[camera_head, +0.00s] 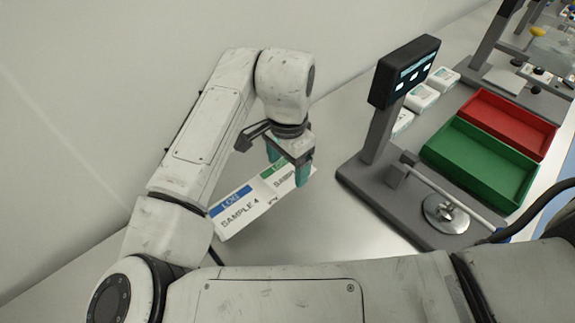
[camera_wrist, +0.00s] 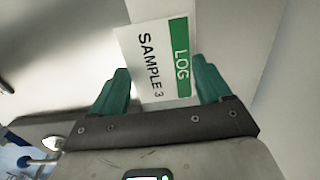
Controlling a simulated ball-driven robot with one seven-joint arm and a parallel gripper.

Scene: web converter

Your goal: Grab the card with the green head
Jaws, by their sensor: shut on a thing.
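The card with the green head (camera_head: 283,182) is white, with a green band. In the wrist view the green-headed card (camera_wrist: 158,62) reads "LOG" and "SAMPLE 3" and sits between the two teal fingers. My gripper (camera_head: 288,164) is shut on this card near its green end. In the head view a finger hides part of the card. The card with the blue head (camera_head: 240,212) reads "LOG" and "SAMPLE 4" and lies just left of the green one, their edges close or overlapping.
A dark stand with a screen (camera_head: 405,72) rises to the right of my gripper, with a round metal plate (camera_head: 447,212) on its base. Beyond are a green tray (camera_head: 480,165), a red tray (camera_head: 507,122) and small white boxes (camera_head: 422,97). The bench around the cards is clear.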

